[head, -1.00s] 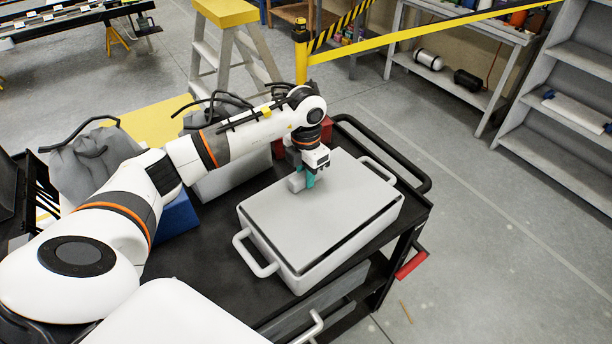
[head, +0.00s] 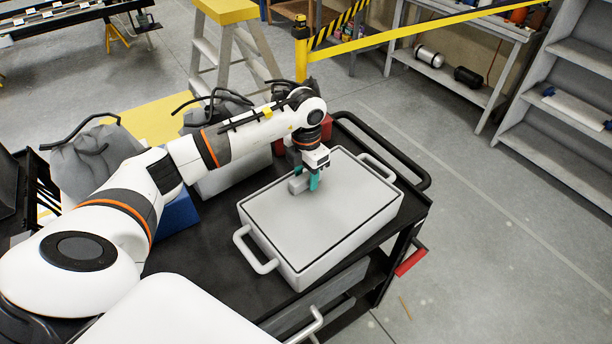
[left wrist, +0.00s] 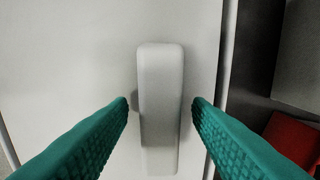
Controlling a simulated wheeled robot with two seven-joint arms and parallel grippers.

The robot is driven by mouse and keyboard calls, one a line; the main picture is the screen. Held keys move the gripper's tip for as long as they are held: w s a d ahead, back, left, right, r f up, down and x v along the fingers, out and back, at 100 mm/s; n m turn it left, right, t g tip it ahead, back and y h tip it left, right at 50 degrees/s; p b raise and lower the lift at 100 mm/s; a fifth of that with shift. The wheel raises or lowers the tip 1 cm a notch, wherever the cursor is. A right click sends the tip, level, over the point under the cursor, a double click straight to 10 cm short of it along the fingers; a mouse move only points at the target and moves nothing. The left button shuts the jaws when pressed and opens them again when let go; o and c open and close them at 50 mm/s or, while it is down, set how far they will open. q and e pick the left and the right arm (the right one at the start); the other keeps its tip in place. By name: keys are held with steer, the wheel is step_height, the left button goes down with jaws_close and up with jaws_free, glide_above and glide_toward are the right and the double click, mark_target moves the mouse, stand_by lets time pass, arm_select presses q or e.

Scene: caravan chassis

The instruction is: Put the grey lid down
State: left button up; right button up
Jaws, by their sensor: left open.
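The grey lid (head: 330,215) lies flat on top of the white box (head: 325,258) with side handles, within its rim. My left gripper (head: 306,187) is at this handle, pointing down. In the left wrist view the handle (left wrist: 160,105) stands between the two green fingertips (left wrist: 160,103), with a gap on each side, so the gripper is open around it. The lid's surface (left wrist: 65,60) fills much of that view. My right gripper is not in view.
The box stands on a black cart (head: 215,255) with a raised push rail (head: 405,165). A blue block (head: 177,217), a grey bin (head: 225,177), a grey sack (head: 92,160) and a red item (head: 282,146) are close to my arm.

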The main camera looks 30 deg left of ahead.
arm_select(q)
step_height(320, 180, up, 11)
steer(key=b, duration=0.3)
steer(key=shift+r, duration=0.15)
stand_by(1.1)
